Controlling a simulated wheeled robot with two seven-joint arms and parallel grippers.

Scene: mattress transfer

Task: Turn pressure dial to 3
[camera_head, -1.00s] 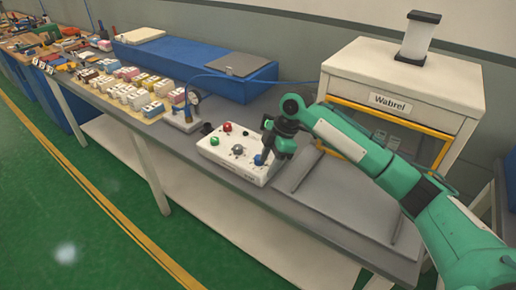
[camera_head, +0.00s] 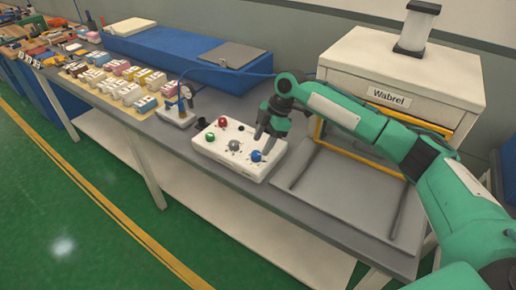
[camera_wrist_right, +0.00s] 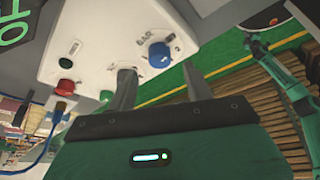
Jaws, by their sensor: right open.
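The white control box (camera_head: 228,166) sits on the bench. It carries a blue dial (camera_head: 256,156), a grey knob (camera_head: 233,145), a green button (camera_head: 210,136) and a red button (camera_head: 223,121). In the right wrist view the blue dial (camera_wrist_right: 160,54) sits beside the letters BAR; its exact setting is too small to read. My right gripper (camera_head: 262,138) is over the right end of the box, close to the blue dial. In the wrist view its two fingers (camera_wrist_right: 162,88) are apart with nothing between them.
A white Wabrel cabinet (camera_head: 400,66) with a yellow-edged opening stands right of the box. A gauge on a stand (camera_head: 178,113) and several small boxes (camera_head: 122,88) are to the left. A blue case (camera_head: 180,52) lies behind. A blue hose crosses the back of the bench.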

